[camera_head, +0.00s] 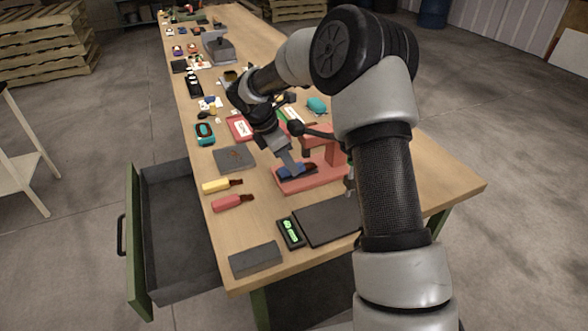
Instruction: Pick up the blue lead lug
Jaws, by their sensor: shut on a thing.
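The blue lead lug (287,174) has a dark blue body and a copper-brown end pointing right. It lies at the red base (308,184) of a red press-like fixture. My gripper (291,167) reaches down from the upper left and is shut on the lug. The fingers hide part of the lug. I cannot tell whether the lug touches the base or is slightly above it.
A yellow lug (215,186) and a red lug (226,204) lie left on the wooden bench. An open drawer (180,226) juts out left.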

